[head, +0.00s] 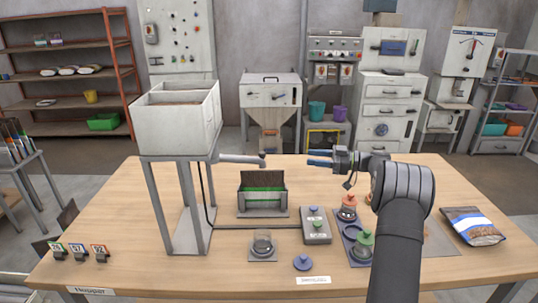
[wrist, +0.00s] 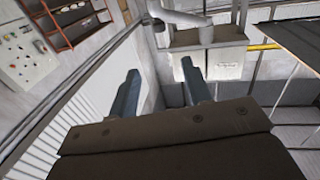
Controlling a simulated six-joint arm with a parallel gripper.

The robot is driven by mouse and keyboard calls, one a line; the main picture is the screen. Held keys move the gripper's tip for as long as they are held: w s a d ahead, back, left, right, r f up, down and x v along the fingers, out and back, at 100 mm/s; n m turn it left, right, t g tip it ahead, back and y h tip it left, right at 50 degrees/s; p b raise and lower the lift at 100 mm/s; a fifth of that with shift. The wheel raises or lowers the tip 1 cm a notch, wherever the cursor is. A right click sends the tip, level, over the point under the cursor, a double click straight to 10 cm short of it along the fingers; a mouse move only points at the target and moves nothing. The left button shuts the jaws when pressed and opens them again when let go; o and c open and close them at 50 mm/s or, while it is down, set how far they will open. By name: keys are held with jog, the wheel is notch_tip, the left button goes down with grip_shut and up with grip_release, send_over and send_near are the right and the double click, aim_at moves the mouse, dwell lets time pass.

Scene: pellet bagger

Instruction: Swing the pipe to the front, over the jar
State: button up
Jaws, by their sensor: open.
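The grey pipe (head: 238,158) sticks out to the right from the hopper (head: 180,122), with its short end piece over the far part of the table. A clear glass jar (head: 262,243) stands without a lid on a small grey pad (head: 262,257), nearer the front than the pipe's end. My gripper (head: 320,158) is open and empty, to the right of the pipe's end and apart from it. In the wrist view my two fingers (wrist: 160,90) are spread, and the pipe (wrist: 180,18) shows beyond them near the top. The jar is not seen there.
A grey box with a green stripe (head: 263,196) stands behind the jar. A control box (head: 316,226) and a blue lid (head: 303,263) are to its right. Lidded jars (head: 348,208) stand on a tray near my arm. A pellet bag (head: 472,227) lies at right.

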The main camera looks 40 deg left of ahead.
jog(key=x, duration=1.5)
jog(key=shift+s+a, duration=0.3)
grip_shut()
